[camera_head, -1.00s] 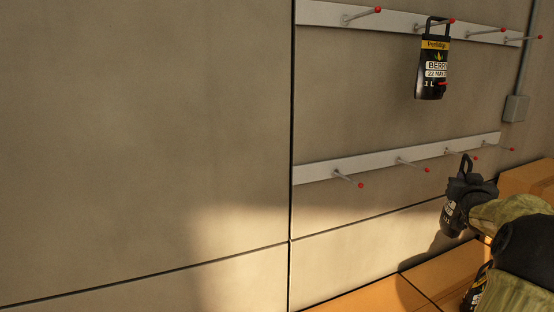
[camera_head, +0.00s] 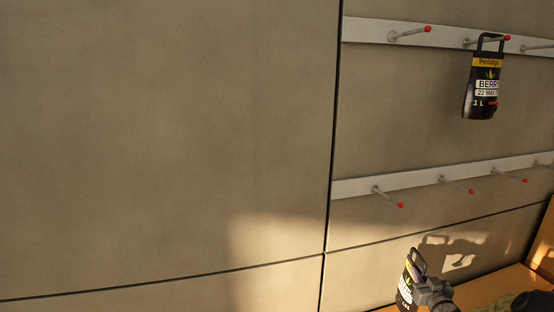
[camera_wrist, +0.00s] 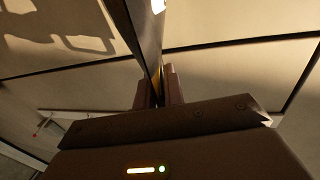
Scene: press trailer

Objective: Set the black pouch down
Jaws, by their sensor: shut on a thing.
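A black pouch (camera_head: 407,283) with a loop handle and a printed label is at the bottom right of the head view. My gripper (camera_head: 424,284) is shut on it and holds it upright in front of the wall's lower panel, above or near the orange-brown surface. In the wrist view the pouch (camera_wrist: 148,40) shows edge-on between the fingers of my gripper (camera_wrist: 159,88). The pouch's bottom is cut off by the head view's edge, so I cannot tell whether it touches anything.
Another black pouch (camera_head: 484,88) hangs by its handle from a peg on the upper white rail (camera_head: 375,31). The lower rail (camera_head: 410,181) has several bare red-tipped pegs. An orange-brown surface (camera_head: 490,288) runs along the wall at the lower right. The left wall is bare.

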